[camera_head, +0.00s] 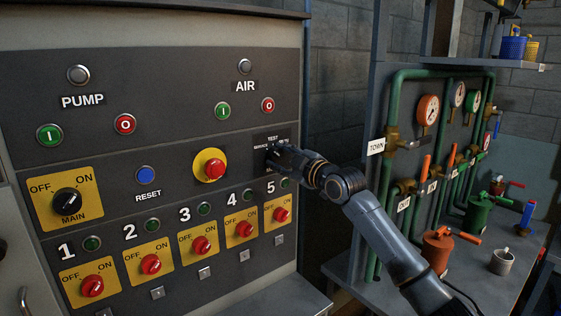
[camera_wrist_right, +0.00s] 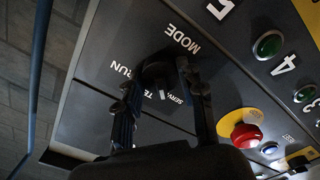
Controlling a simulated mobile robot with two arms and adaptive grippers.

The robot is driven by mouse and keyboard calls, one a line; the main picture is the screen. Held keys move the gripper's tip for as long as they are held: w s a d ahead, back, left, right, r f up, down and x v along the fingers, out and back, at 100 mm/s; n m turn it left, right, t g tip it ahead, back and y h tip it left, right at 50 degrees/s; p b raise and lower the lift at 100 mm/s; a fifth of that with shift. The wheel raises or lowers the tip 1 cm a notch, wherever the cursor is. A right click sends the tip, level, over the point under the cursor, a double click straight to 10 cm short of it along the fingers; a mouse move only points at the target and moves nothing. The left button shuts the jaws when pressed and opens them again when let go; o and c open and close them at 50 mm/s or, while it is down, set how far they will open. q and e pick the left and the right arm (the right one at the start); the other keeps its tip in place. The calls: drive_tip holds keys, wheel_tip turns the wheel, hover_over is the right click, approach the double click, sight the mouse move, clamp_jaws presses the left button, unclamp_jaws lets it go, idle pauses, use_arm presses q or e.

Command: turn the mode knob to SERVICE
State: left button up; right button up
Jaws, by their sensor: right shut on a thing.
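The mode knob (camera_wrist_right: 158,72) is a dark round knob on the grey control panel, with the word MODE beside it in the right wrist view. RUN, TEST and part of SERVICE are printed around it. A small white mark on the knob faces the TEST side of the label ring. My left gripper is not in view.
A red emergency button (camera_head: 214,168) on a yellow ring sits left of the knob. Breaker switch 5 (camera_head: 281,215) is just below.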

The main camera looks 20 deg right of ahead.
drive_tip(key=shift+f+n, duration=0.1)
drive_tip(key=shift+n, duration=0.4)
drive_tip(key=o, duration=1.2)
drive_tip(key=v, duration=1.2)
